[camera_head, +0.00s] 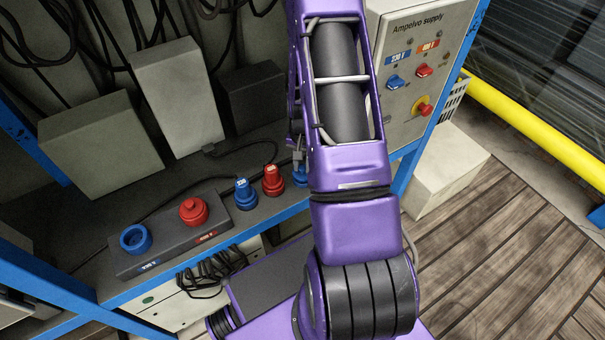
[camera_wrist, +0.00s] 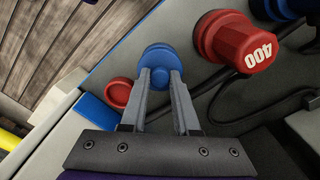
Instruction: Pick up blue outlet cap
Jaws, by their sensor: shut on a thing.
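The blue outlet cap (camera_wrist: 158,54) is round with a small knob and lies at my fingertips in the wrist view. My gripper (camera_wrist: 161,78) is shut on its knob; the fingers hide part of it. In the head view the cap (camera_head: 300,177) shows at the shelf's front, just left of my purple arm, below my gripper (camera_head: 299,157). I cannot tell whether it touches the shelf.
A blue plug (camera_head: 244,194) and a red plug (camera_head: 272,181) stand left of the cap; the red plug (camera_wrist: 237,40) is close in the wrist view. A red round part (camera_wrist: 118,93) lies left of my fingers. The supply panel (camera_head: 412,65) is at right. Cables cross the shelf.

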